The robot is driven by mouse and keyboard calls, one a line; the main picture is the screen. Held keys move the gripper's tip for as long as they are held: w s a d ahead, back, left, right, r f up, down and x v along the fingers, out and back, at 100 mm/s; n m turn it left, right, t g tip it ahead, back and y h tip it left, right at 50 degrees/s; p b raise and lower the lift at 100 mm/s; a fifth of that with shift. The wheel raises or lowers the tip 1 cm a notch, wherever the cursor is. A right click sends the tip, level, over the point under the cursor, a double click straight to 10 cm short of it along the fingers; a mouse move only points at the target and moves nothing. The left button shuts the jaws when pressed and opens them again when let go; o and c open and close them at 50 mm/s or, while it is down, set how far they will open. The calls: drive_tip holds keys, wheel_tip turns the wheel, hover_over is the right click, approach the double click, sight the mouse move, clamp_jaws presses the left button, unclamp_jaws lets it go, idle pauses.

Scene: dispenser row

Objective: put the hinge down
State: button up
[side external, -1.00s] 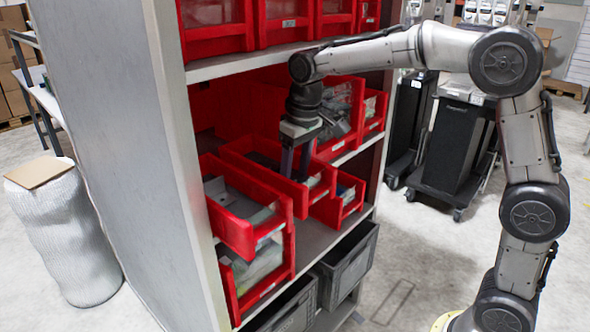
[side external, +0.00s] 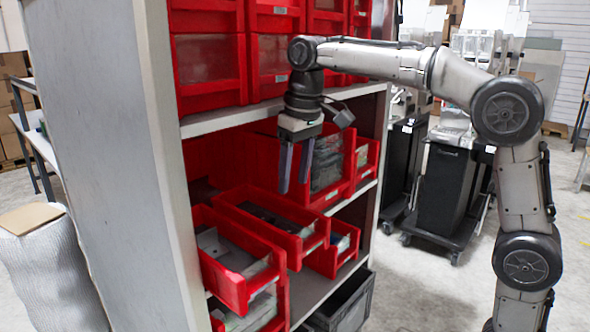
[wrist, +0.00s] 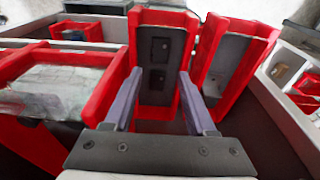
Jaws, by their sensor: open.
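A dark item with two black squarish parts, which looks like the hinge (wrist: 159,50), lies in a red bin (wrist: 182,18) in the wrist view. In the side view that red bin (side external: 310,247) stands on the middle shelf, with a dark shape inside; its details are too small to tell. My gripper (side external: 293,186) points down above the bin, clear of it. Its two fingers are apart with nothing between them. In the wrist view my gripper (wrist: 160,74) has its fingertips on either side of the bin's picture.
A red bin with grey contents (side external: 232,292) stands nearer the camera, and a small red bin (side external: 345,240) is on the far side. Taller red bins (side external: 348,160) stand behind. The upper shelf edge (side external: 225,120) is close to my wrist.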

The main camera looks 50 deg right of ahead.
drive_tip(key=s+d+f+t, duration=0.1)
drive_tip(key=s+t, duration=0.1)
drive_tip(key=s, duration=1.1)
drive_tip(key=s+f+t, duration=0.1)
drive_tip(key=s+f, duration=0.9)
drive_tip(key=s, duration=0.2)
drive_tip(key=shift+d+f+t, duration=0.35)
drive_tip(key=shift+d+t, duration=0.05)
